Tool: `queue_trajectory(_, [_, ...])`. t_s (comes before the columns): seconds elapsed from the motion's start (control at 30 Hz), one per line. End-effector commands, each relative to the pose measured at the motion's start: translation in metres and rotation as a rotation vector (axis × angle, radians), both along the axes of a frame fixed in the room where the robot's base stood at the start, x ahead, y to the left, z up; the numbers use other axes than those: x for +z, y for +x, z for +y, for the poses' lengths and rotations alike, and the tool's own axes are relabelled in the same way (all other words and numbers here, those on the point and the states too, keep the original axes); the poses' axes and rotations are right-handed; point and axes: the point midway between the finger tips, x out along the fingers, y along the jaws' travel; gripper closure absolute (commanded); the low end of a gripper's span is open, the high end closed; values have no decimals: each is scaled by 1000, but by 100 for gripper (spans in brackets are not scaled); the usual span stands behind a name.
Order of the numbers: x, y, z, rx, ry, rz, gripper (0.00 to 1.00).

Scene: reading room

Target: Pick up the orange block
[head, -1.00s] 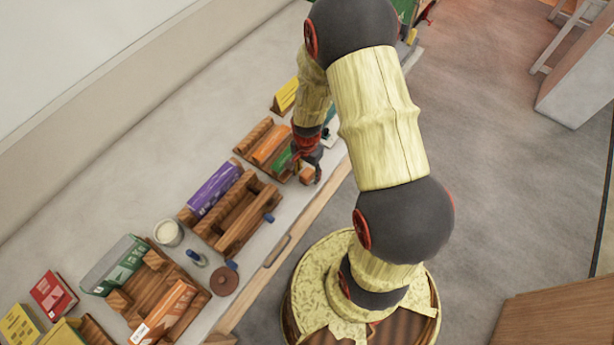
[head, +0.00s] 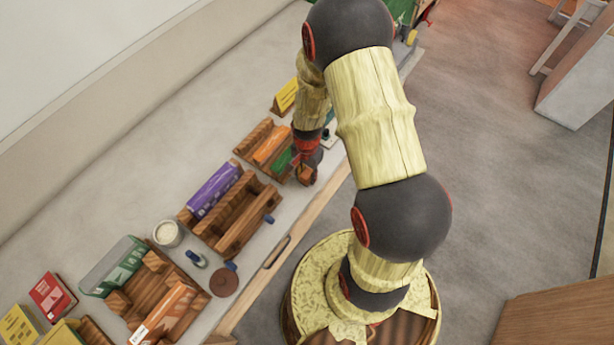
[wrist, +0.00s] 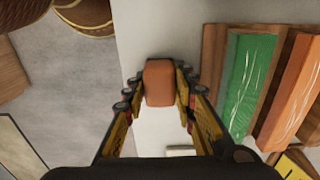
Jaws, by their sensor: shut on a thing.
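The orange block (wrist: 159,83) shows in the wrist view as a small brownish-orange box between my fingers. My gripper (wrist: 158,88) is shut on it, with a finger against each long side. In the head view the block (head: 305,174) is a small patch below my gripper (head: 304,168), partly covered by it, at the counter's front part. I cannot tell whether the block still touches the counter.
A wooden rack with a green book (wrist: 248,85) and an orange book (wrist: 295,90) stands close to the right of my gripper in the wrist view. More wooden racks (head: 238,215), a white cup (head: 168,233) and a brown disc (head: 224,281) line the counter.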

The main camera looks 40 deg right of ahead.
Motion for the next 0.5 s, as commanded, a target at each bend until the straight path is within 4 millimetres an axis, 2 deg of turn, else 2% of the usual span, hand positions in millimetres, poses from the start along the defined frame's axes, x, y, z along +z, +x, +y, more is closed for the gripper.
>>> queue_trajectory(0.17, [0,0,0,0,0,0,99])
queue_trajectory(0.5, [5,0,0,0,-1,-1,99])
